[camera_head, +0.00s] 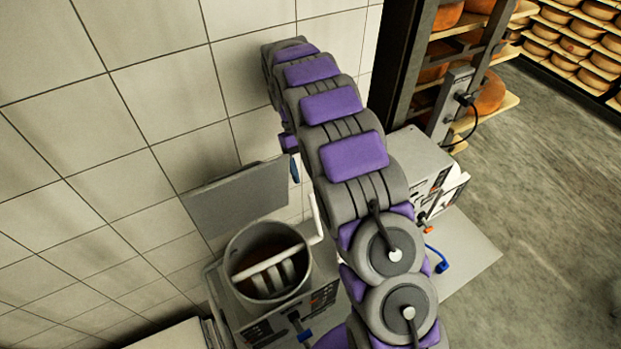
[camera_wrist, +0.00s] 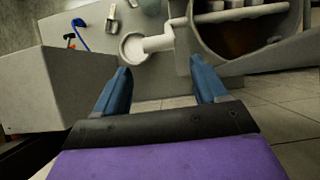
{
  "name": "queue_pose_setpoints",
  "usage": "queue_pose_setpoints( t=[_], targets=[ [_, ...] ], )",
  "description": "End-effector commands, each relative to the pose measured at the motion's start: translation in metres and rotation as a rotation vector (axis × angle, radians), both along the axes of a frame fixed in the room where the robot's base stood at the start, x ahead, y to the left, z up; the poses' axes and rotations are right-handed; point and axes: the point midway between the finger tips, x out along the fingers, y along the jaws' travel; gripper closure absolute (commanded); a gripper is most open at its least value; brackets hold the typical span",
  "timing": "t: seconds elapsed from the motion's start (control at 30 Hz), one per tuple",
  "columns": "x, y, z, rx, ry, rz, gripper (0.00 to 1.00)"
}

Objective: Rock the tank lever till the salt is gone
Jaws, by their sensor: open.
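The tank (camera_head: 238,243) is a grey round pot at the lower middle of the head view, with pale paddles and brown liquid inside. It also shows at the upper right of the wrist view (camera_wrist: 197,42). Its pale lever (camera_head: 317,217) rises at the tank's right side. I cannot make out any salt.
A grey panel (camera_head: 238,198) stands behind the tank against the tiled wall. A rack (camera_head: 412,65) of cheese wheels stands behind. Open floor (camera_head: 550,190) lies at the right.

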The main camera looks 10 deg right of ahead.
Motion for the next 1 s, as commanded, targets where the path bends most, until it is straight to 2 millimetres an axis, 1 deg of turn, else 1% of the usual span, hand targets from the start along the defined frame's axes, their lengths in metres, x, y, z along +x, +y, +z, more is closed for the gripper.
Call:
queue_pose_setpoints(
  t=[0.13, 0.3, 1.0],
  targets=[
    [0.006, 0.002, 0.010, 0.000, 0.000, 0.000, 0.28],
    [0.009, 0.003, 0.015, 0.000, 0.000, 0.000, 0.28],
    [0.009, 0.003, 0.016, 0.000, 0.001, 0.000, 0.28]
  ],
)
